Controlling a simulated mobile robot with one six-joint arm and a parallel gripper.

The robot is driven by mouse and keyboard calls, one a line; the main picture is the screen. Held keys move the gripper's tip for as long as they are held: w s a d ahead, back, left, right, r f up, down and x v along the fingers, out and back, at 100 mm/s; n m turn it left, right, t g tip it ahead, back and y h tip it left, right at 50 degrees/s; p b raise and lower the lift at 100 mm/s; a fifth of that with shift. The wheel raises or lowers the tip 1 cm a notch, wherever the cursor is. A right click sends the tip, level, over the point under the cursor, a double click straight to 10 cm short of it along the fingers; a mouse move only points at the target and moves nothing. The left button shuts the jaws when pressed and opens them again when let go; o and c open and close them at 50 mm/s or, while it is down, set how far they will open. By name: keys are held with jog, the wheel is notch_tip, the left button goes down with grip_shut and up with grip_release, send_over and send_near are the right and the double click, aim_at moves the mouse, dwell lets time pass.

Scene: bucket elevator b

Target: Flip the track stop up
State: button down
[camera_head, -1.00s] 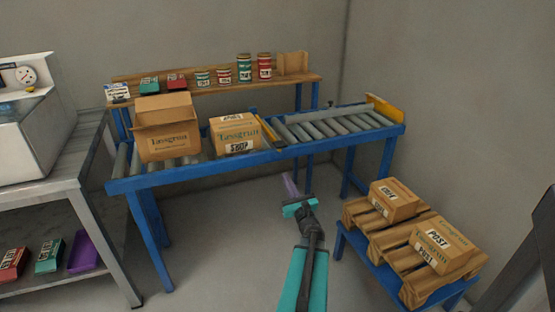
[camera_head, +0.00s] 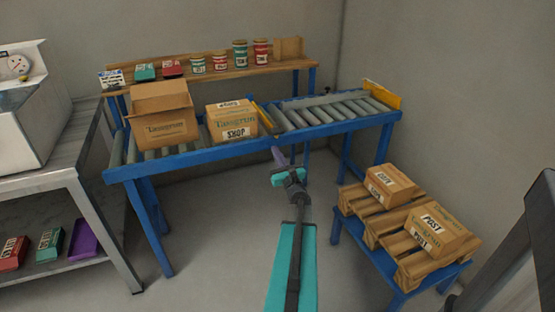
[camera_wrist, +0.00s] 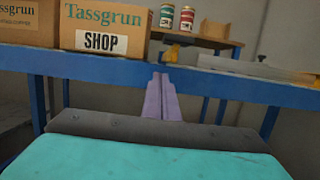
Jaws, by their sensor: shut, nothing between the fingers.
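A yellow piece (camera_head: 264,118), which looks like the track stop, sits across the blue roller track (camera_head: 200,156), just right of the SHOP box (camera_head: 232,121). In the wrist view a bit of yellow (camera_wrist: 173,53) shows above the blue rail, and most of it is hidden. I cannot tell its exact tilt. My gripper (camera_head: 279,156) is shut and empty, with its purple fingers pointing at the track's front rail, below and in front of the yellow piece. The fingers also show in the wrist view (camera_wrist: 160,82), overlapping the rail; contact cannot be told.
An open box (camera_head: 163,130) stands on the track's left part. A wooden shelf (camera_head: 220,72) with tins stands behind. A pallet (camera_head: 400,240) with two boxes is at right, a grey bench (camera_head: 70,172) at left.

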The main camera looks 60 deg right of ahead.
jog(key=shift+x, duration=0.9)
jog(key=shift+s+r+p, duration=0.1)
jog(key=shift+r+p, duration=0.4)
jog(key=shift+r, duration=1.55)
